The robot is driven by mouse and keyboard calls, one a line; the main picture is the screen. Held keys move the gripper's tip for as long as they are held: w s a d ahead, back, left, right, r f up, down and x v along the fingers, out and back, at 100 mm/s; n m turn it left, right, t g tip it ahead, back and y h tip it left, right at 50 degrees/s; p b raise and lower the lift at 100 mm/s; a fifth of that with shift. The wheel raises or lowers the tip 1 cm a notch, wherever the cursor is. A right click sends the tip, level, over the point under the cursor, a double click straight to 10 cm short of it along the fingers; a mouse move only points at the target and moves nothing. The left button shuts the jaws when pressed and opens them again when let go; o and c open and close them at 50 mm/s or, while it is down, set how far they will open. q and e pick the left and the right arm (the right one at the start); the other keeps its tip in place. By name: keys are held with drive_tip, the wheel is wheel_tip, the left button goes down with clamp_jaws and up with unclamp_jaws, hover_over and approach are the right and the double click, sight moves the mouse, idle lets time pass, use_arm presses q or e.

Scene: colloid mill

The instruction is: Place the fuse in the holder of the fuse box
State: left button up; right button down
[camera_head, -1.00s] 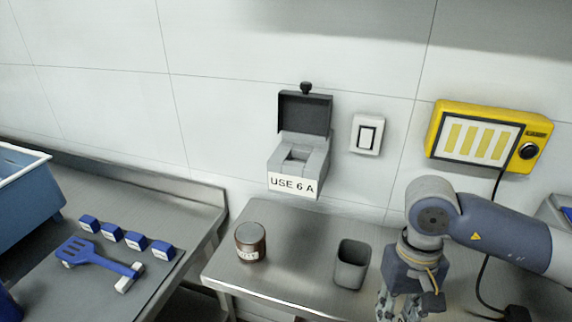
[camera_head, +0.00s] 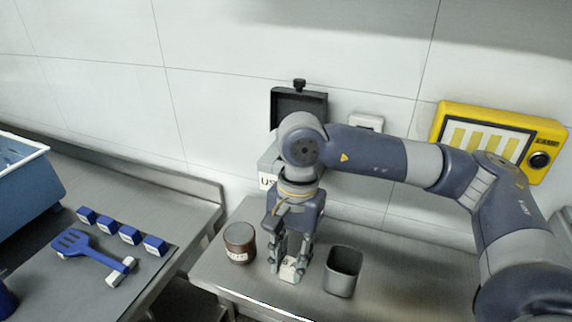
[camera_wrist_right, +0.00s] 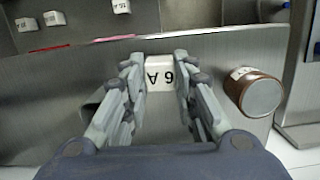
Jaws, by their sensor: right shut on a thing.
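My right gripper (camera_head: 289,262) points down over the right metal bench and is shut on a white fuse (camera_head: 290,271). The fuse also shows between the fingertips in the right wrist view (camera_wrist_right: 160,74), where its "6 A" mark appears upside down. The grey fuse box (camera_head: 267,166) is on the wall behind my right arm. Its dark lid (camera_head: 299,100) stands open. The arm hides the holder and most of the box's label. My left gripper is not in view.
A brown jar (camera_head: 240,242) stands left of the gripper and a grey open bin (camera_head: 343,272) right of it. A switch (camera_head: 366,122) and a yellow panel (camera_head: 500,135) are on the wall. Several blue-and-white blocks (camera_head: 129,235) and a blue spatula (camera_head: 90,246) lie on the left bench.

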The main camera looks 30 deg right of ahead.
drive_tip(key=w+r+m+t+h, duration=0.1)
drive_tip(key=r+m, duration=0.5)
drive_tip(key=m, duration=0.6)
drive_tip(key=w+r+m+h+p, duration=0.15)
drive_tip(key=r+m, duration=0.45)
drive_tip(key=m, duration=0.6)
drive_tip(key=w+r+m+t+b, duration=0.1)
drive_tip(key=w+r+m, duration=0.1)
drive_tip(key=r+m, duration=0.65)
drive_tip(key=w+d+f+m+p, duration=0.1)
drive_tip(key=w+d+p, duration=0.1)
drive_tip(key=w, duration=0.2)
drive_tip(key=w+d+f+m+p, duration=0.1)
drive_tip(key=w+d+p, duration=0.1)
drive_tip(key=w+d, duration=0.1)
drive_tip(key=w+d+f+m+p, duration=0.1)
drive_tip(key=w+d+p, duration=0.1)
drive_tip(key=w, duration=0.3)
drive_tip(key=shift+d+f, duration=0.35)
drive_tip(key=shift+d, duration=0.3)
drive_tip(key=shift+w+d, duration=0.25)
wheel_tip(320, 180, down, 3)
drive_tip(key=shift+f+p, duration=0.15)
drive_tip(key=shift+p, duration=0.9)
drive_tip(key=shift+f, duration=0.2)
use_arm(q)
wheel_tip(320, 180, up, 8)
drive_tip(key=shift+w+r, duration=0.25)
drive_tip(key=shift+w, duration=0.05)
